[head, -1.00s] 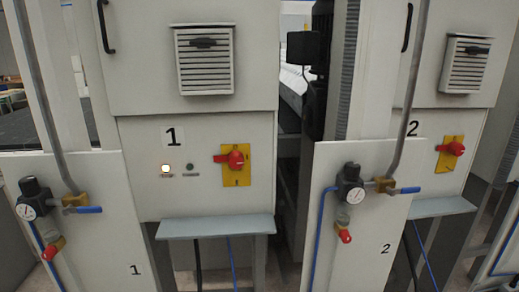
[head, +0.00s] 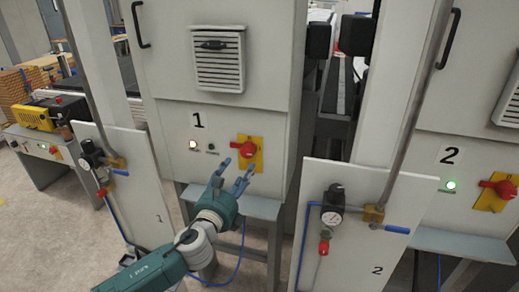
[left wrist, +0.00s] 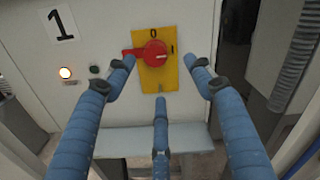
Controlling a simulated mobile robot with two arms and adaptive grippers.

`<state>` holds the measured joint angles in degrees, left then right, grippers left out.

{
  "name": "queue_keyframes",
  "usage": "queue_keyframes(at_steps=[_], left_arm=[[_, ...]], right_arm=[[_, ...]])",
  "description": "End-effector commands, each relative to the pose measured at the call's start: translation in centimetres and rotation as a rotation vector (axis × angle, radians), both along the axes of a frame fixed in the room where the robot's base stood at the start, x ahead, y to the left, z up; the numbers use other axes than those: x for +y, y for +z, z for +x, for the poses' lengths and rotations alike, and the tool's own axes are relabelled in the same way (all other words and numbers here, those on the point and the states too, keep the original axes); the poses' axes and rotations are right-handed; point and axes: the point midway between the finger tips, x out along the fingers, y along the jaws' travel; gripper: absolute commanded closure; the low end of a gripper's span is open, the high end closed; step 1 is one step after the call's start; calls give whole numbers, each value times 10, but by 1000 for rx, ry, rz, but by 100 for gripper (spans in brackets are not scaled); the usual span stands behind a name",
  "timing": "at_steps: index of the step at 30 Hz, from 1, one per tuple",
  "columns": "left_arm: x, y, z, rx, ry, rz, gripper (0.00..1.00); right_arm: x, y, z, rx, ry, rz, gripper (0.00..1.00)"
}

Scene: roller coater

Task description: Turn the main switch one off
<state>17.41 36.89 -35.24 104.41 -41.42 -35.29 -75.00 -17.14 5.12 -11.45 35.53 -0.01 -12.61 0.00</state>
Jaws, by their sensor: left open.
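Main switch one (head: 248,151) is a red rotary knob on a yellow plate, on the grey cabinet marked 1. Its handle points left in the head view. It also shows in the left wrist view (left wrist: 152,54), with a 0 above the knob and the handle pointing left. My left gripper (head: 235,172) is open and empty, just in front of and below the switch. In the left wrist view, its three blue fingers spread around the plate, apparently short of the knob. My right gripper is not in view.
A lit lamp (head: 193,144) and a dark green lamp (head: 211,147) sit left of the switch. A grey ledge (head: 258,207) juts out below it. Panels with valves and pipes stand at both sides. Cabinet 2 has a similar switch (head: 497,192).

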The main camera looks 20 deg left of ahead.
Motion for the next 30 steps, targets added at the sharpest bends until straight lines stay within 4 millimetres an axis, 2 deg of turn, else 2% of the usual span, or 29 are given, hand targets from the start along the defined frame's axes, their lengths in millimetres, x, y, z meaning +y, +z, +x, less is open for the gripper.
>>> queue_keyframes(at_steps=[5, 10, 18, 24, 30], left_arm=[[0, 2, 22, 0, 2, -2, 46], [-2, 2, 54, 1, 2, -5, 46], [-3, 0, 92, 1, 3, -5, 46], [-3, -1, 104, 2, 1, -4, 46], [-3, -1, 105, 1, 0, -4, 46]], right_arm=[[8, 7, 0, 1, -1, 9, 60], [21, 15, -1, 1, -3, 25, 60], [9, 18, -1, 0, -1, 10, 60], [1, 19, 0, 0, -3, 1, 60], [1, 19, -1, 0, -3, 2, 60]])
